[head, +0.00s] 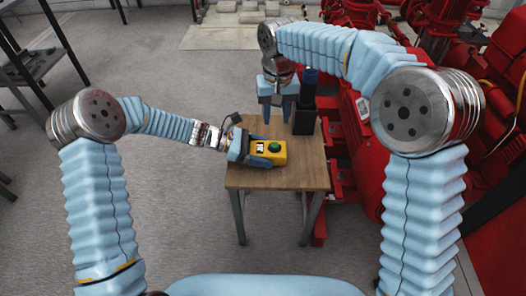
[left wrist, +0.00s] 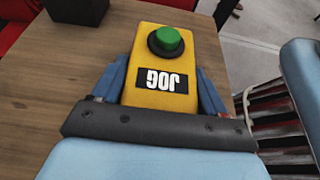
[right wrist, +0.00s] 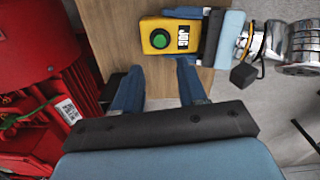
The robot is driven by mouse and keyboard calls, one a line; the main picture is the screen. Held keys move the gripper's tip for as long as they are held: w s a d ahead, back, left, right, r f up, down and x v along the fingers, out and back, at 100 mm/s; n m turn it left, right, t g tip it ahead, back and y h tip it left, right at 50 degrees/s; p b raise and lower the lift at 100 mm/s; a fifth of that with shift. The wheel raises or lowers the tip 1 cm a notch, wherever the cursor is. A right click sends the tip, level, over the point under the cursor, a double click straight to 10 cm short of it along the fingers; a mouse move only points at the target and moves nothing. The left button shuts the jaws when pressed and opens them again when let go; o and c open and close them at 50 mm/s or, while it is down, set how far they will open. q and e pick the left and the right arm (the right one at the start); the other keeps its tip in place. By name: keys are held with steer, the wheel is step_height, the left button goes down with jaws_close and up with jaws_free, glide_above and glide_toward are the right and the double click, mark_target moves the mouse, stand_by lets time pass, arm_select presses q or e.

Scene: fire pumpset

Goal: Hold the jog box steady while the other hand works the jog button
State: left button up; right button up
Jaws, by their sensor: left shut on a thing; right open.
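The yellow jog box (head: 268,156) lies on the small wooden table, its green button (head: 275,146) facing up and its black JOG label beside the button. My left gripper (head: 262,150) is shut on the box, with a blue finger on each side; the left wrist view shows the box (left wrist: 162,60) between them, button (left wrist: 166,41) clear of the fingers. My right gripper (head: 278,108) is open and empty, pointing down above the table's back part. In the right wrist view its fingers (right wrist: 158,88) are apart, and the jog box (right wrist: 172,36) lies beyond their tips.
A black holder with a dark blue-topped item (head: 304,115) stands on the table (head: 300,175) right of my right gripper. Red pump machinery (head: 365,150) is close to the table's right side. A dark shelf (head: 45,55) stands at the far left. The table's front part is clear.

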jaws_close()
stand_by(1.5)
